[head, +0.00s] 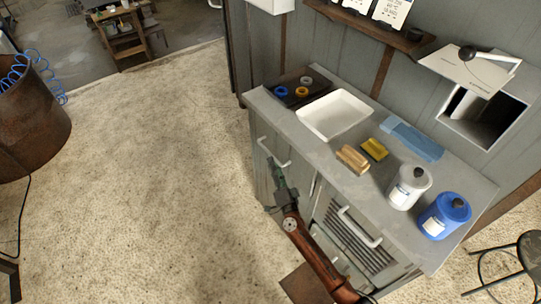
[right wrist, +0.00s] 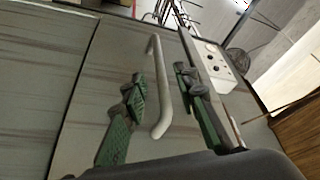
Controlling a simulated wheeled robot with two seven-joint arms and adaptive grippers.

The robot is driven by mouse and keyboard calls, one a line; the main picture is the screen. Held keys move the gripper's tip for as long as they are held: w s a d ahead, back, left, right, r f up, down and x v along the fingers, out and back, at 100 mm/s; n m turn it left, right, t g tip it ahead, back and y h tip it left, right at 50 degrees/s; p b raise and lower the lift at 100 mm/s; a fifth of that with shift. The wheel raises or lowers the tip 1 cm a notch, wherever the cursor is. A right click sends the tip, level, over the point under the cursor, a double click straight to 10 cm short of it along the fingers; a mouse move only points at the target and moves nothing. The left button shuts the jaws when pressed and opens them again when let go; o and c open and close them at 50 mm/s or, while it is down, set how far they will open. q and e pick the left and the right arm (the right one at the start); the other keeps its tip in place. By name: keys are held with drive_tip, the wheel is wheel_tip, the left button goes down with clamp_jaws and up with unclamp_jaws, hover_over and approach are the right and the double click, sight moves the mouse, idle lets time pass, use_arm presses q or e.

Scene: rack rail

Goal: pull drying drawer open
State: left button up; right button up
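A grey cabinet (head: 258,120) stands at the right in the head view, with a plain front panel at its far end and a slatted front (head: 349,243) nearer me. The plain panel has a pale bar handle (head: 272,153); the slatted front has another (head: 359,228). Both fronts look flush. Which one is the drying drawer I cannot tell. My right gripper (head: 275,184) is at the plain panel, close to its handle. In the right wrist view my right gripper (right wrist: 160,93) is open, its green-padded fingers on either side of a bar handle (right wrist: 160,88), with gaps showing. My left gripper is out of view.
The countertop holds a white tray (head: 334,115), a brush (head: 352,158), a yellow sponge (head: 374,149), a blue cloth (head: 412,138), a white canister (head: 408,187) and a blue canister (head: 445,215). A stool (head: 527,255) stands at the right. Floor left of the cabinet is clear.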

sight(271, 154)
drive_tip(key=b+x, duration=0.1)
drive_tip(key=x, duration=0.3)
drive_tip(key=shift+a+f, duration=0.1)
drive_tip(key=shift+f, duration=0.1)
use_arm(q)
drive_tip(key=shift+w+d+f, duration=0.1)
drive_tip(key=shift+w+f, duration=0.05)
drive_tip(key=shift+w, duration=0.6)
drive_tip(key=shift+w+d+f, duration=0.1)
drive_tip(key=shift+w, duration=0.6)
use_arm(e)
drive_tip(key=shift+w+a+r, duration=0.1)
drive_tip(key=shift+w+r, duration=0.1)
drive_tip(key=shift+w, duration=0.3)
drive_tip(key=shift+c, duration=0.5)
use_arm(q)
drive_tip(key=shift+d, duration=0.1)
use_arm(e)
clamp_jaws()
